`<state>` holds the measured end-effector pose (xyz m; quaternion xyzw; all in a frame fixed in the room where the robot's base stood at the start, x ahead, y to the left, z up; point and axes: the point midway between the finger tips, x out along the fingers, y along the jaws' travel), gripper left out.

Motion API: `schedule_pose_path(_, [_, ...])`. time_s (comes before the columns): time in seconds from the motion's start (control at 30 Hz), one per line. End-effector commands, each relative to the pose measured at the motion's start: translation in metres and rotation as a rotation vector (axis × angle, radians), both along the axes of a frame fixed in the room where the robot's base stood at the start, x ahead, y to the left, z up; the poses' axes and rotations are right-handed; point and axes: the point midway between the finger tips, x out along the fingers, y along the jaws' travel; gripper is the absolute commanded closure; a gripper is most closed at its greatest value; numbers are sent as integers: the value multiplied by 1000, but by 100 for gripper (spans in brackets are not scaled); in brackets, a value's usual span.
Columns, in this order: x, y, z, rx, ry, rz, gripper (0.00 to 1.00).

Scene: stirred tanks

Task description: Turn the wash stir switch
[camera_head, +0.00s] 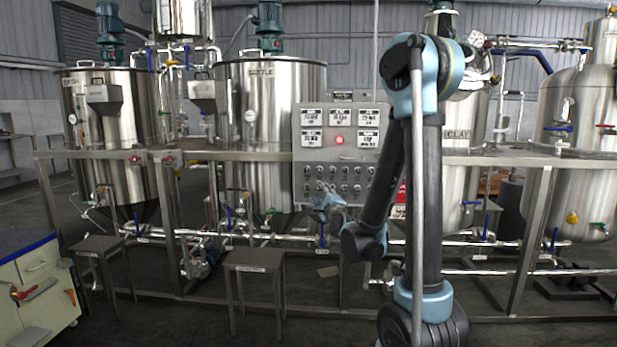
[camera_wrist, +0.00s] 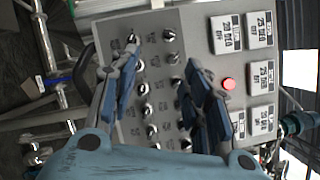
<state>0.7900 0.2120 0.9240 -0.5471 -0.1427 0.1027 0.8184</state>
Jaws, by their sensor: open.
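The wrist view shows the panel turned sideways, with two rows of silver knobs (camera_wrist: 169,35) and small labels. The labels are too small to read, so I cannot tell which knob is the wash stir switch. My gripper (camera_head: 328,196) is in front of the panel's lower left part. In the wrist view my gripper (camera_wrist: 162,60) is open, its blue-grey fingers apart over the knob rows. The fingers hide some knobs, and nothing is between them.
A red lamp (camera_wrist: 228,83) and several white displays (camera_wrist: 226,34) are on the panel. A metal rail (camera_head: 230,156) runs across the front of the tanks. A settle tank (camera_head: 270,140) stands left of the panel. A stool (camera_head: 253,260) stands below at left.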

Motion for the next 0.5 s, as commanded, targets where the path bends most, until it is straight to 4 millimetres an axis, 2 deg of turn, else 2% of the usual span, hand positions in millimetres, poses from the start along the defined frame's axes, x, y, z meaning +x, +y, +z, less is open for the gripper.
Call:
schedule_pose_path(0.27, [5,5,4,130,-30,-4,57])
schedule_pose_path(0.5, [30,13,10,135,-30,-4,57])
